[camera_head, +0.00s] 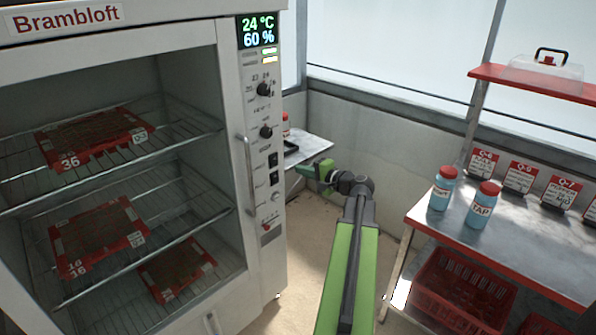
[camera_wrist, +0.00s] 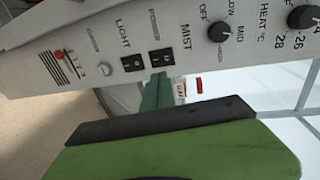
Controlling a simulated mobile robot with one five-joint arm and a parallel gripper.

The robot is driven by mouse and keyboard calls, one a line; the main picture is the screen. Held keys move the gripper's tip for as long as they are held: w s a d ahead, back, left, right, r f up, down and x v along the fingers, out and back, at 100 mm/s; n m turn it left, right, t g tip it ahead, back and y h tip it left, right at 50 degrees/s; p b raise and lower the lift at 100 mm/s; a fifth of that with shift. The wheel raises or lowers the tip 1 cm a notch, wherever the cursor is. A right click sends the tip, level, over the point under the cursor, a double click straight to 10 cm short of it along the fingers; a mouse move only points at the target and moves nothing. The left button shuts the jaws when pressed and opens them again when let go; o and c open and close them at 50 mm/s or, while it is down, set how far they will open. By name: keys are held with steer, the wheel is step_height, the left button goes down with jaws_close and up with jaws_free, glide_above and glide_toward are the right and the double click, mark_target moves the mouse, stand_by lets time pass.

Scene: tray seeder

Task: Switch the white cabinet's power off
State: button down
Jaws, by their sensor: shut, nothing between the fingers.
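The white cabinet (camera_head: 226,120) stands at the left, its display (camera_head: 257,32) lit with 24 °C and 60 %. Its control strip carries the black POWER rocker switch (camera_head: 272,160), with the LIGHT rocker (camera_head: 274,178) just below. In the wrist view the POWER switch (camera_wrist: 161,58) sits beside the LIGHT switch (camera_wrist: 132,62); which way the rockers are tipped is too small to tell. My gripper (camera_head: 303,168) is shut and empty, to the right of the strip at about switch height. In the wrist view its green fingers (camera_wrist: 157,108) lie below the switches; contact cannot be told.
The MIST knob (camera_wrist: 219,31) and HEAT knob (camera_wrist: 302,17) are near POWER, and a red-tipped control (camera_wrist: 59,55) lies beyond LIGHT. A vertical door handle (camera_head: 247,172) is left of the strip. A small shelf (camera_head: 312,148) is behind my gripper; a bench (camera_head: 420,222) is at right.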

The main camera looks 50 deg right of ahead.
mark_target(276, 159)
steer(key=x, duration=0.7)
steer(key=r+x, duration=0.1)
steer(key=x, duration=0.2)
steer(key=shift+w+d, duration=0.1)
steer(key=shift+w, duration=0.35)
steer(key=shift+s+d, duration=0.1)
